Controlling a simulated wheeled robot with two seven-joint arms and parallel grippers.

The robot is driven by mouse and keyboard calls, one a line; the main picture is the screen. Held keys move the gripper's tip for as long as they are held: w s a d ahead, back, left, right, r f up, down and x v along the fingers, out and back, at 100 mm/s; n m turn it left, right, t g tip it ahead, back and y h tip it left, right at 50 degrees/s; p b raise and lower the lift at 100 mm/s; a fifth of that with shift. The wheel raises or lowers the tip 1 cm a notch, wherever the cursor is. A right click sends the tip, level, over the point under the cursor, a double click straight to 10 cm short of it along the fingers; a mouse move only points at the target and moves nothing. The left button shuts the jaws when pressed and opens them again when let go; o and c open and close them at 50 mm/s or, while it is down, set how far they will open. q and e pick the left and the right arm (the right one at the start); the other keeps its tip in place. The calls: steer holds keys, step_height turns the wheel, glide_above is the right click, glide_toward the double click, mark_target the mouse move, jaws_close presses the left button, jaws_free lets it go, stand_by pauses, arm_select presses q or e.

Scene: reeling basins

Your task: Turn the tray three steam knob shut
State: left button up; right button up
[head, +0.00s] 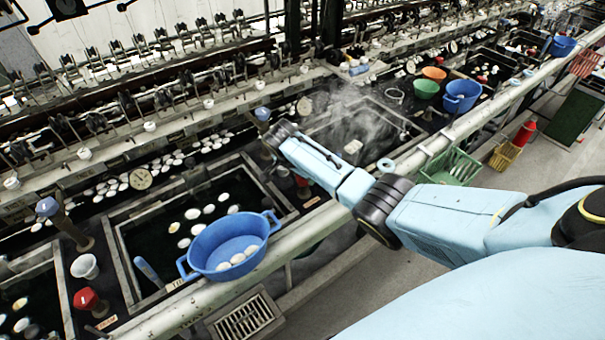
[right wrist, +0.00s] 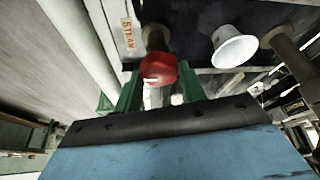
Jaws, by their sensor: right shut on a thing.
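A red steam knob (right wrist: 158,67) sits on a dark stem in the right wrist view, beside a STEAM label (right wrist: 129,33). The green fingers of my right gripper (right wrist: 160,88) are on either side of it, and the gripper is shut on it. In the head view a red knob (head: 303,182) shows just below my right arm, mostly hidden; my right gripper is hidden there too. Another red knob (head: 86,299) stands at lower left, clear of my arm. I cannot read a tray number. My left gripper is not in view.
A white cup (right wrist: 233,47) is close to the gripped knob. A blue basin (head: 229,243) with white cocoons sits on the front rail (head: 305,228). Steam rises from the basin behind my arm. Green and orange bowls and another blue basin (head: 462,96) stand further right.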

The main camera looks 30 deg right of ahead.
steer(key=o, duration=1)
steer(key=shift+c, duration=0.2)
steer(key=shift+r, duration=0.1)
steer(key=p+v, duration=0.1)
steer(key=v, duration=1.2)
steer(key=shift+s+a, duration=0.1)
steer(key=shift+s, duration=0.05)
